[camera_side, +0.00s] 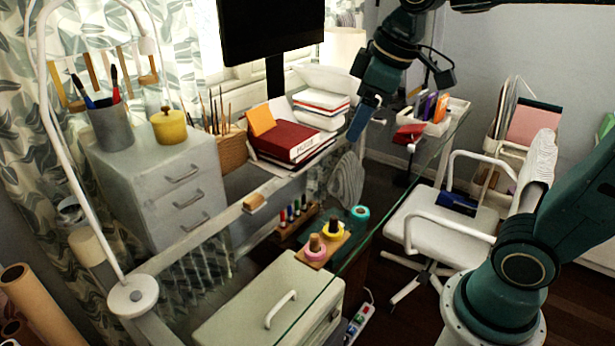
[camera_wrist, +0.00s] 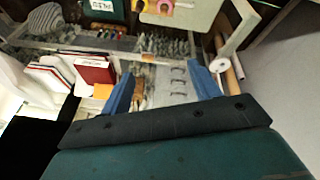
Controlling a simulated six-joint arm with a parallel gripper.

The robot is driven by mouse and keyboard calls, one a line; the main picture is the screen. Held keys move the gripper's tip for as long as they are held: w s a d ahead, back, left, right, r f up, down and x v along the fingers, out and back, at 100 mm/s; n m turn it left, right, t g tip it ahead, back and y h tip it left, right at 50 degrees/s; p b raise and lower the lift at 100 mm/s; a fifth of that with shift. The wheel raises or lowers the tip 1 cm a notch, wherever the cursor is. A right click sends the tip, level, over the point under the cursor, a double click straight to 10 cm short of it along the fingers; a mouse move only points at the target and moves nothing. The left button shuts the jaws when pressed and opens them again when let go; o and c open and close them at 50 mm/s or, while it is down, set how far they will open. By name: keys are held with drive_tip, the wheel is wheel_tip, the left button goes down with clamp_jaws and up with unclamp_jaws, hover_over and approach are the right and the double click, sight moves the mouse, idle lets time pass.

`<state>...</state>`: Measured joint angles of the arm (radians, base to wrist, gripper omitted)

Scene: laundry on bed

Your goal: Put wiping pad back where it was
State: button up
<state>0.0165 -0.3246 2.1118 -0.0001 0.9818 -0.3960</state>
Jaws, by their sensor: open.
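A grey striped, cloth-like piece (camera_side: 346,182) shows near the desk's middle, and in the wrist view (camera_wrist: 48,20) at the top left; I cannot tell whether this is the pad. My gripper (camera_side: 364,122) is raised over the desk's far right part, right of the books and apart from both items. Its two blue fingers (camera_wrist: 162,74) are spread, with nothing held between them.
Red and white books (camera_side: 285,140), a monitor (camera_side: 270,30) and a pencil basket (camera_side: 232,150) stand at the back. A grey drawer unit (camera_side: 165,185) and lamp (camera_side: 132,294) are left. Tape rolls (camera_side: 322,248) sit near a pale case (camera_side: 265,308). A white organizer (camera_side: 436,122) stands right.

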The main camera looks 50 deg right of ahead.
drive_tip(key=s+f+m+t, duration=0.1)
drive_tip(key=s+f+m, duration=0.3)
drive_tip(key=s, duration=0.7)
drive_tip(key=shift+s+a+f, duration=0.25)
drive_tip(key=shift+s+f, duration=0.1)
idle(0.6)
